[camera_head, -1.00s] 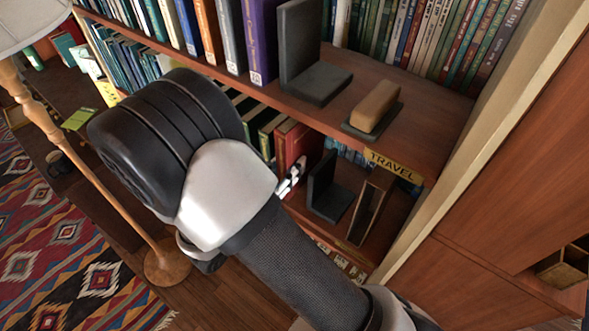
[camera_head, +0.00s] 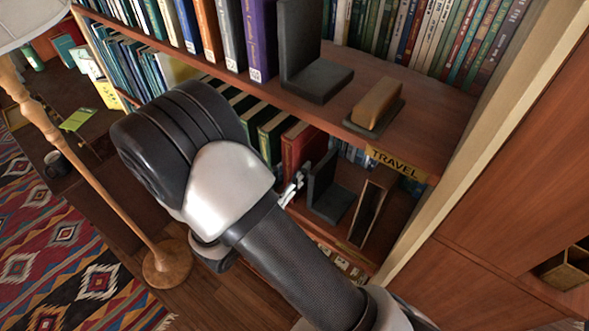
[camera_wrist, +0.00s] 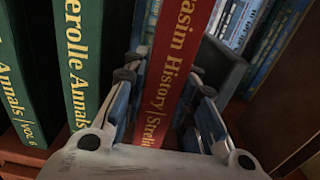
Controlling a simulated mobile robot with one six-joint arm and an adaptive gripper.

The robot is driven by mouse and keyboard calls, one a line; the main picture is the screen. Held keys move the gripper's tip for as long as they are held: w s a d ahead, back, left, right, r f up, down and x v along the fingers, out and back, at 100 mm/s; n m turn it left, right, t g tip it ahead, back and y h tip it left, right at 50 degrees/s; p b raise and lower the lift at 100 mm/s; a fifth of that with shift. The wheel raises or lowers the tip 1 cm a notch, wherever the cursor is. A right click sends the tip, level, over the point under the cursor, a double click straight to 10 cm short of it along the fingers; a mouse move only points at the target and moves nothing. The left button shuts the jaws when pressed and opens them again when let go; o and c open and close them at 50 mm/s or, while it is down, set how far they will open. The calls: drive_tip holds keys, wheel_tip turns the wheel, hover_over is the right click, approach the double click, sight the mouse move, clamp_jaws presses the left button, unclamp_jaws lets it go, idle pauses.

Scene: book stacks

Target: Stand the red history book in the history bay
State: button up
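The red history book (camera_head: 302,147) stands upright on the lower shelf, to the right of a row of green books. In the wrist view its red spine (camera_wrist: 176,72) with gold lettering, partly reading "History", lies between my fingers. My gripper (camera_wrist: 166,85) is open, one finger on each side of the spine, with small gaps that suggest it is not clamped. In the head view my gripper (camera_head: 292,188) is partly hidden by my arm and sits just in front of the book's lower part. The history bay's label is not readable.
A dark bookend (camera_head: 330,190) stands right of the red book, with an open box-like object (camera_head: 367,212) beyond it. Green annals volumes (camera_wrist: 82,60) stand close on the left. The upper shelf (camera_head: 420,120) overhangs, carrying a "TRAVEL" label, another bookend (camera_head: 302,50) and a wooden block (camera_head: 377,100).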

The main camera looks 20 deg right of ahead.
drive_tip(key=o, duration=0.4)
drive_tip(key=shift+r, duration=0.1)
drive_tip(key=shift+a+r, duration=0.1)
drive_tip(key=shift+r, duration=0.1)
drive_tip(key=p+v, duration=0.1)
drive_tip(key=v, duration=1.1)
drive_tip(key=shift+f, duration=0.1)
